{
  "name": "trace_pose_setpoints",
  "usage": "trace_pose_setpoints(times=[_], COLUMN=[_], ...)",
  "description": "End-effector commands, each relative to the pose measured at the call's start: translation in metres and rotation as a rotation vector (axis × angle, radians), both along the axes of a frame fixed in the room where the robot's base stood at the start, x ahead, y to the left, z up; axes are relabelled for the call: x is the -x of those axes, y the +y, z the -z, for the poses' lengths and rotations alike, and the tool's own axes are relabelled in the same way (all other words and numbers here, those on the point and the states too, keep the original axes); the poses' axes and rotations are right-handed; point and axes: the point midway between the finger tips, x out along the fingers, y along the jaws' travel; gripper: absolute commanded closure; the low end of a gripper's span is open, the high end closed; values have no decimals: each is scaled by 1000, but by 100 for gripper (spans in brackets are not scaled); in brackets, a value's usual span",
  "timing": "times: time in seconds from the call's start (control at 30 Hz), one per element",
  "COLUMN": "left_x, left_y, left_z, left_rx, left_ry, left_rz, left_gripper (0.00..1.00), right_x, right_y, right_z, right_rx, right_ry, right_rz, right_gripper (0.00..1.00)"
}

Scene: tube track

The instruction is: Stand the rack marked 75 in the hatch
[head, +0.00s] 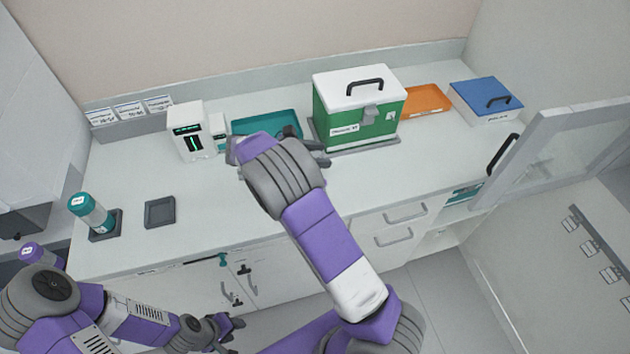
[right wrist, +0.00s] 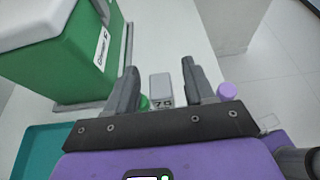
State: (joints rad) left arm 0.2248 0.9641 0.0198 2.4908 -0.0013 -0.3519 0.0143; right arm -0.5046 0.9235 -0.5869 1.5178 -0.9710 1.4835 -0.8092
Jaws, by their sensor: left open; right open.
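In the right wrist view a small pale block with dark digits (right wrist: 161,90) shows between the fingers of my right gripper (right wrist: 160,76). It looks like the marked rack; the digits begin with 7 and the second is unclear. Whether the fingers touch it cannot be told. In the head view my right gripper (head: 320,152) is open over the counter, in front of the green box, and its arm hides the rack. My left gripper (head: 228,328) is open and low, in front of the cabinet doors. A framed glass door (head: 565,150) stands open at the right; whether it belongs to the hatch is unclear.
On the counter (head: 240,215) are a green box with a white lid (head: 345,105), a teal tray (head: 268,122), an orange tray (head: 428,101), a blue-lidded box (head: 487,97), a white device (head: 188,132) and a teal-capped bottle (head: 90,212). The front middle is clear.

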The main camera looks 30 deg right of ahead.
Motion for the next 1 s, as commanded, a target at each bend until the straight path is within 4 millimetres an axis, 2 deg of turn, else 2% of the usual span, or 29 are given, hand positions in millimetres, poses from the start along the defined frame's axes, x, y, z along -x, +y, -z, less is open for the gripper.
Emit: trace_pose_setpoints(times=[0.1,0.33,0.7,1.0], left_x=[0,0,0,0], left_y=[0,0,0,0], left_z=[1,1,1,1], left_rx=[0,0,0,0], left_ry=[0,0,0,0], left_rz=[0,0,0,0], left_gripper=[57,57,57,57], right_x=[3,3,3,3], right_y=[-9,-10,-10,-10], right_z=[4,4,4,4], right_rx=[-1,-2,-2,-1], right_ry=[0,0,0,-1], right_rz=[1,0,0,-1], right_gripper=[47,47,100,100])
